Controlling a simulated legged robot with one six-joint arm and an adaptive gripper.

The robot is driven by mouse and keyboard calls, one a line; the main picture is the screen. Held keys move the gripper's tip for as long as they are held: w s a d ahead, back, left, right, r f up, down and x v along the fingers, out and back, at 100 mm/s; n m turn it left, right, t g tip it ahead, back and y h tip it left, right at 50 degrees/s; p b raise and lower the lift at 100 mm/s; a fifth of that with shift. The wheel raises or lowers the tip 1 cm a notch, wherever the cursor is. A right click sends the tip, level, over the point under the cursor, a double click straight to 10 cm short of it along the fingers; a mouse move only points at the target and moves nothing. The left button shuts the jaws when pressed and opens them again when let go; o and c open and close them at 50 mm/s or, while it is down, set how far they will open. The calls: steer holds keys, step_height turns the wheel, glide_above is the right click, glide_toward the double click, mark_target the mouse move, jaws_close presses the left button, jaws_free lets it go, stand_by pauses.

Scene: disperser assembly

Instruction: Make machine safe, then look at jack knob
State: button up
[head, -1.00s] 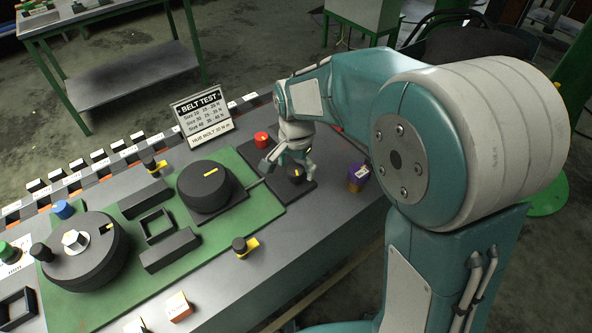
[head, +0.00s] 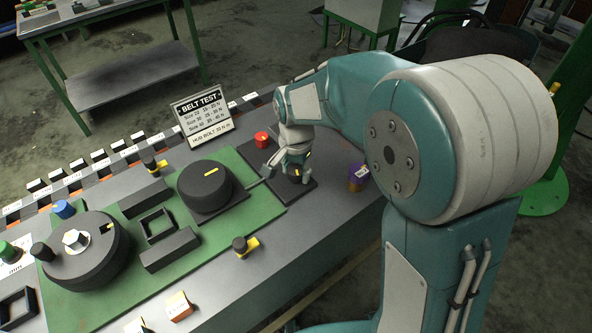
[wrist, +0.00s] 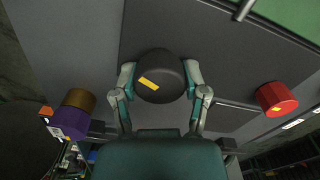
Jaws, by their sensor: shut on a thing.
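A small dark round knob with a yellow mark (wrist: 160,76) sits on a black plate (wrist: 225,60) at the right end of the bench. My gripper (head: 287,170) comes down over it from above. In the wrist view its two fingers stand on either side of the knob and close on it. In the head view the fingers hide much of this knob. I see no label that tells whether it is the jack knob. A larger black knob with a yellow mark (head: 204,186) stands to the left on the green plate (head: 262,208).
A red button (head: 262,139) is behind my gripper, and a purple-and-brown knob (head: 357,177) is to its right. A belt test sign (head: 203,115) stands at the back. A large black wheel (head: 85,255) and small yellow-marked knobs (head: 240,246) are farther left.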

steer(key=n, duration=0.5)
steer(key=shift+f, duration=0.1)
steer(key=n, duration=1)
steer(key=shift+n, duration=0.4)
steer(key=n, duration=0.5)
steer(key=shift+n, duration=0.3)
steer(key=o, duration=1.1)
steer(key=shift+o, duration=0.2)
steer(key=shift+a, duration=0.1)
